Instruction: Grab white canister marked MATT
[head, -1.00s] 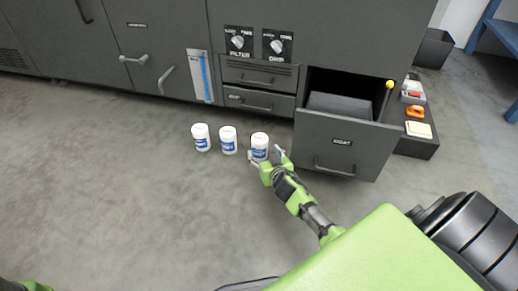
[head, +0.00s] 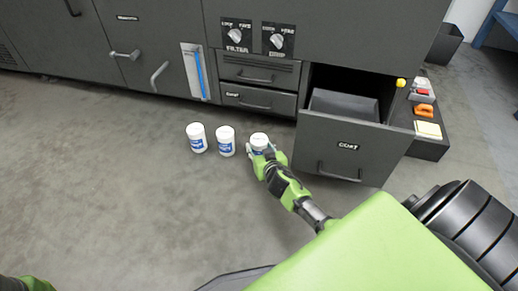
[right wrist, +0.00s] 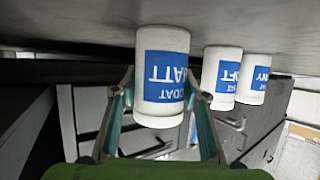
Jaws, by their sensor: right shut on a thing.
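The white canister marked MATT (head: 259,140) is the rightmost of three on the floor in the head view. In the right wrist view this canister (right wrist: 162,42) appears upside down, its blue label reading COAT MATT. My right gripper (head: 264,155) is shut on it, and one finger shows on each side in the right wrist view (right wrist: 160,88). The canister looks upright, and I cannot tell whether it is clear of the floor. My left gripper is not in view; only a bit of green shows at the lower left.
Two similar white canisters, the middle one (head: 226,141) and the left one (head: 197,138), stand close by on the left. An open drawer labelled COAT (head: 350,160) juts out to the right of my gripper. Bare floor (head: 110,190) lies to the left.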

